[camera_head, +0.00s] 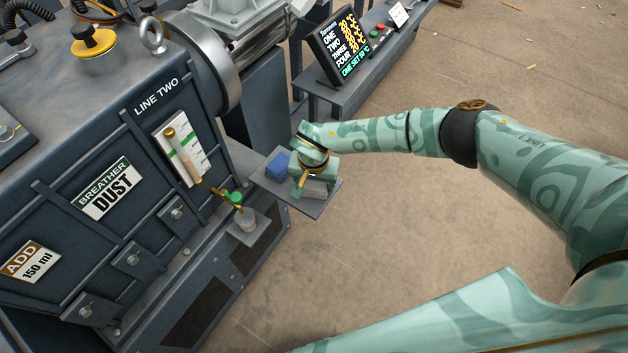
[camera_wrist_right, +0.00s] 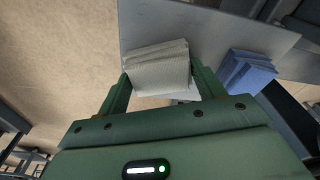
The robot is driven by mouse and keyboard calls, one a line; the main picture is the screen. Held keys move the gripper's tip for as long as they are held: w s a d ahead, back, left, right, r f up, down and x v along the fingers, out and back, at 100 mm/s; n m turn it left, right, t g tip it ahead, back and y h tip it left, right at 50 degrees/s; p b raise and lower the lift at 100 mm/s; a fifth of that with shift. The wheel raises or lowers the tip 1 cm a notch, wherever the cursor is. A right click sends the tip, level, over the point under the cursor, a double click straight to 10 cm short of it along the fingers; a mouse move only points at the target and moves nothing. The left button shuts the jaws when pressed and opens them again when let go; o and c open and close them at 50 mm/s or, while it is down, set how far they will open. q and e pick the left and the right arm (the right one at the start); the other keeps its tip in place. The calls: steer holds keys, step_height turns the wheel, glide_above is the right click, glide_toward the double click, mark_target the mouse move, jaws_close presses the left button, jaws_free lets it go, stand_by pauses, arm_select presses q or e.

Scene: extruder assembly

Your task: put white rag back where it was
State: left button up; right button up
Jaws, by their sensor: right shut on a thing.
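The white rag (camera_wrist_right: 158,68) is a folded, pale stack between the two fingers of my right gripper (camera_wrist_right: 160,88) in the right wrist view. The fingers are shut on it. In the head view my right gripper (camera_head: 308,178) is over the small grey shelf (camera_head: 313,207) on the machine's side, and the rag (camera_head: 316,189) shows partly below it. The rag is at the shelf's right part; whether it touches the surface I cannot tell. My left gripper is not in view.
A folded blue rag (camera_head: 277,166) lies on the shelf, left of my gripper; it also shows in the right wrist view (camera_wrist_right: 246,71). A display (camera_head: 341,45) stands behind.

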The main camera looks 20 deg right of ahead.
mark_target(313, 187)
steer(key=o, duration=0.9)
steer(key=shift+o, duration=0.2)
arm_select(q)
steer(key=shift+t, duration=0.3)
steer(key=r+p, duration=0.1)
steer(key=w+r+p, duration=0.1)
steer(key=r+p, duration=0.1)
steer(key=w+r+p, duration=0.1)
steer(key=p, duration=0.1)
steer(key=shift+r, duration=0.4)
arm_select(e)
step_height(313, 187, up, 12)
steer(key=s, duration=0.1)
steer(key=shift+s+a, duration=0.2)
steer(key=shift+a, duration=0.2)
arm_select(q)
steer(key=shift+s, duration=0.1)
